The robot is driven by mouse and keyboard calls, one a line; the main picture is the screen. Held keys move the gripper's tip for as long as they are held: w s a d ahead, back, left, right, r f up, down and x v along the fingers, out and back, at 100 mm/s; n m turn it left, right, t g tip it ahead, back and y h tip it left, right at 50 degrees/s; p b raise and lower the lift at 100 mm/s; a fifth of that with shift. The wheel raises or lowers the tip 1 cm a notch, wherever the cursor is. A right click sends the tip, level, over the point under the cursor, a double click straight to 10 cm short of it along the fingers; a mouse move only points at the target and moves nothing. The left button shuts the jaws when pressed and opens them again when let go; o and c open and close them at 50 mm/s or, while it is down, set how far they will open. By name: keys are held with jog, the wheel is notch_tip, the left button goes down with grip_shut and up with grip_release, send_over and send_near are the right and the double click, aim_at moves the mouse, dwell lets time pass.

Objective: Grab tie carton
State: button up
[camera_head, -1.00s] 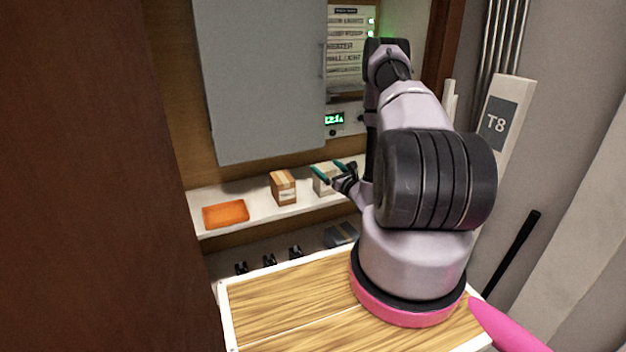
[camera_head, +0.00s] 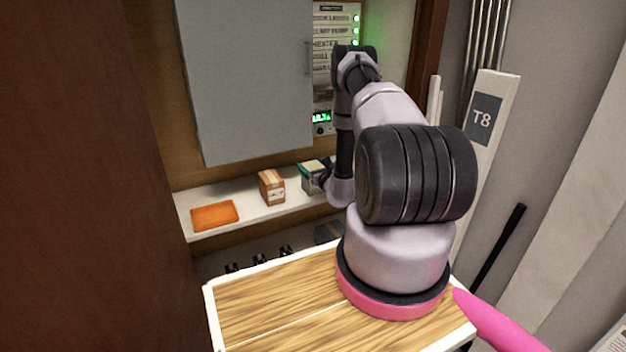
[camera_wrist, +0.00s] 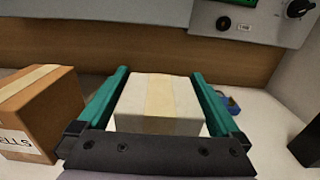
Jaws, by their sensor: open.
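A pale carton (camera_wrist: 158,104) with a beige tape strip sits on the white shelf. In the wrist view it lies between the two green fingers of my gripper (camera_wrist: 162,100), with a narrow gap on each side. The fingers are open and reach along both sides of it. In the head view the pale carton (camera_head: 312,178) is partly hidden by my gripper (camera_head: 318,168). I cannot read a label on it. A brown carton (camera_head: 272,187) stands to its left; it also shows in the wrist view (camera_wrist: 38,110), with lettering partly cut off.
An orange tray (camera_head: 215,215) lies at the shelf's left end. A grey cabinet door (camera_head: 245,80) hangs above the shelf (camera_head: 245,212). A control panel (camera_wrist: 250,18) is behind. A small blue object (camera_wrist: 233,103) lies right of the carton, and a dark block (camera_wrist: 306,150) further right.

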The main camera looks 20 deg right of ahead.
jog(key=shift+w, duration=0.55)
jog(key=c, duration=1.2)
